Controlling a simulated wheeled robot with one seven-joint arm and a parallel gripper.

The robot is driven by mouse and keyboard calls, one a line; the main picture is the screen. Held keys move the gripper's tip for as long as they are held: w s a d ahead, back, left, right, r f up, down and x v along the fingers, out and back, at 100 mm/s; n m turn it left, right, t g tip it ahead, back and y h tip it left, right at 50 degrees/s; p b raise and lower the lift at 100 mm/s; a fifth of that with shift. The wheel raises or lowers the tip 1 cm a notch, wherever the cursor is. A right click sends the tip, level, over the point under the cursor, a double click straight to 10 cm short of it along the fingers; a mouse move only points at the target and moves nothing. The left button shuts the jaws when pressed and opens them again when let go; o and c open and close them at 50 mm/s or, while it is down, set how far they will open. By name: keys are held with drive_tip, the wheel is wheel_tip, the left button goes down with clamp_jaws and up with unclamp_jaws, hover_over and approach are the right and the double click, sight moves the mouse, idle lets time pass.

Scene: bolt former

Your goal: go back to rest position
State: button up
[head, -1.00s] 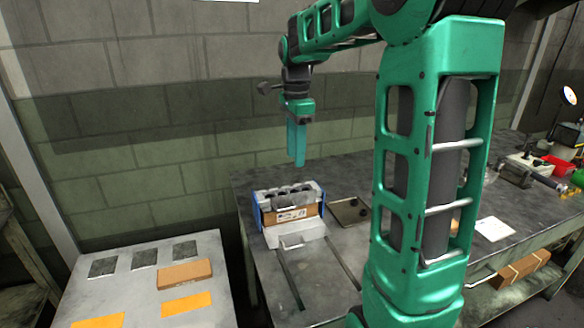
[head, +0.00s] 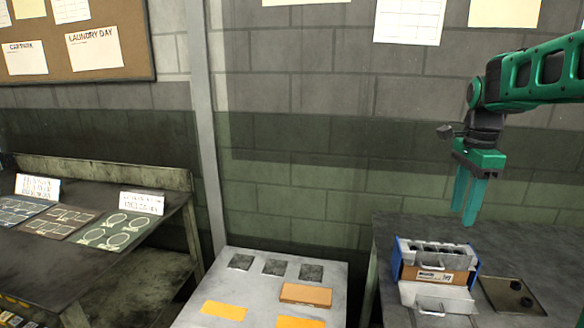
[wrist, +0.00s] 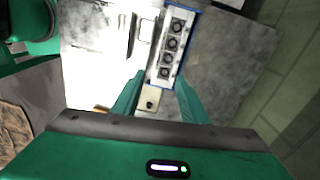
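My gripper (head: 468,195) hangs in the air above the dark workbench, at the right of the head view, fingers pointing down. Its two green fingers stand apart with nothing between them. In the wrist view my gripper (wrist: 165,100) also shows both fingers spread and empty. Below it on the bench stands the bolt former (head: 436,272), a box-like unit with blue sides, a brown front and a row of round openings on top. It also shows in the wrist view (wrist: 172,45), apart from the fingers.
A dark plate (head: 513,297) lies right of the unit on the bench (head: 400,225). A pale table (head: 250,300) with dark squares, orange patches and a brown block (head: 306,294) stands left of it. A dark bench (head: 150,235) with signs is at far left. A brick wall stands behind.

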drive_tip(key=s+a+f+n, duration=0.1)
drive_tip(key=s+f+n, duration=0.2)
drive_tip(key=s, duration=0.5)
drive_tip(key=s+a+f+n, duration=0.1)
drive_tip(key=s+f+n, duration=0.3)
drive_tip(key=s, duration=0.5)
drive_tip(key=s+a+f+n, duration=0.1)
drive_tip(key=s+f+n, duration=0.3)
drive_tip(key=s, duration=0.5)
drive_tip(key=n, duration=0.2)
drive_tip(key=shift+s+f+n, duration=0.2)
drive_tip(key=shift+s+n, duration=0.05)
drive_tip(key=shift+n, duration=0.15)
drive_tip(key=shift+a, duration=0.1)
drive_tip(key=shift+w+f, duration=0.25)
drive_tip(key=shift+w, duration=0.35)
drive_tip(key=shift+c, duration=0.4)
